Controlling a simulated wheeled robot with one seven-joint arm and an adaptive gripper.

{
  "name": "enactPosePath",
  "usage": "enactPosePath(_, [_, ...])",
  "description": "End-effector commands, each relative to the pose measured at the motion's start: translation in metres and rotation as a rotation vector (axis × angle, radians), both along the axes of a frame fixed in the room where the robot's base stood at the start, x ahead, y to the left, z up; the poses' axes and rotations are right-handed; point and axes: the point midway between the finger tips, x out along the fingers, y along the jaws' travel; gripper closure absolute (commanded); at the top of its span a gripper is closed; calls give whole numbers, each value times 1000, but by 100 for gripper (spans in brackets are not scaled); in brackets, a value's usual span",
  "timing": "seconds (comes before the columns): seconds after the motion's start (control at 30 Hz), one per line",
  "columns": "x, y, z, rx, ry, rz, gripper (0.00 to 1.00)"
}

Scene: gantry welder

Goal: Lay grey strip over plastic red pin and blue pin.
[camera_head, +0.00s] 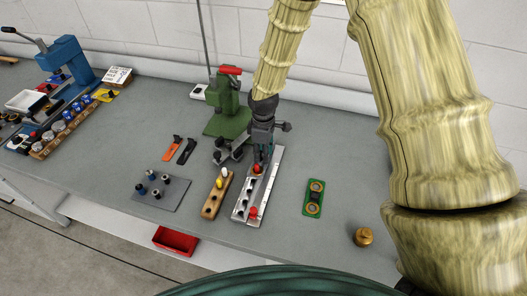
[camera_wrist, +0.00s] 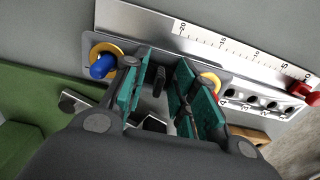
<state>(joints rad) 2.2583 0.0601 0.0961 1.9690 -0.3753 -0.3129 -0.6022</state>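The blue pin (camera_wrist: 102,66) stands with a yellow ring round it at the left in the wrist view. The red pin (camera_head: 257,169) is just below my gripper in the head view. In the wrist view my right finger mostly covers it and its yellow ring (camera_wrist: 210,80). My gripper (camera_wrist: 161,68) is over the metal fixture (camera_wrist: 140,22) between the two pins, its fingers apart. A dark piece shows between the fingers; I cannot tell what it is. A light grey bar (camera_wrist: 72,101) with a dark opening lies left of my gripper; I cannot tell whether it is the grey strip.
A second red piece (camera_head: 253,213) is at the fixture's near end, past several numbered holes. A green press (camera_head: 222,103) stands close behind my gripper. A wooden block (camera_head: 211,203) lies left, a green board (camera_head: 314,197) right. Bench between fixture and board is clear.

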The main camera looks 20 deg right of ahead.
Motion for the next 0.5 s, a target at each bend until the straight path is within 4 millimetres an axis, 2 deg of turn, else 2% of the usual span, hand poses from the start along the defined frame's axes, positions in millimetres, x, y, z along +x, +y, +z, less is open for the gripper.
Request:
enactPosePath(0.3, [0, 0, 1, 0, 0, 0, 68])
enactPosePath(0.5, [1, 0, 18, 1, -3, 0, 68])
